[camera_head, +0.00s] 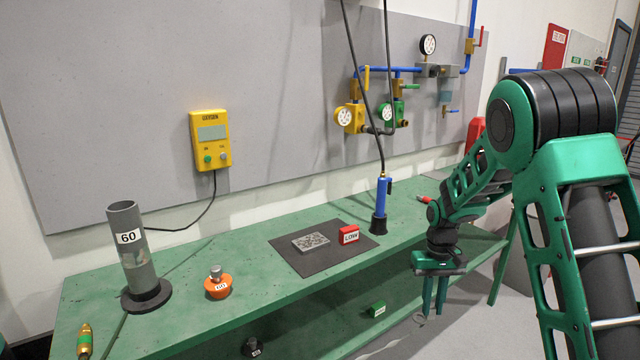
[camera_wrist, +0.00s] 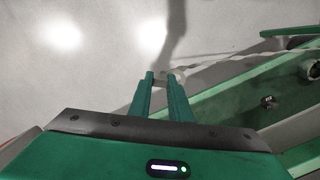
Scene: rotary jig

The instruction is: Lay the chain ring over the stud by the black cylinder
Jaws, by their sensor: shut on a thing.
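My gripper (camera_head: 433,312) hangs off the right front of the green bench, pointing down. In the wrist view my gripper (camera_wrist: 162,76) has its fingers close together on a small pale piece, which appears to be the chain ring (camera_wrist: 177,74). A thin, pale, chain-like strand (camera_wrist: 250,58) runs from the fingertips to the right edge. In the head view the ring is too small to make out. A small black cylinder (camera_head: 252,346) with a white label sits on the lower shelf. I cannot make out a stud for certain in either view.
The bench top (camera_head: 190,318) holds a grey tube marked 60 (camera_head: 130,262), an orange knob-topped piece (camera_head: 218,287), a dark mat (camera_head: 290,258), a red LOW block (camera_head: 349,235) and a blue torch (camera_head: 381,198). A green block (camera_head: 377,309) sits on the lower shelf.

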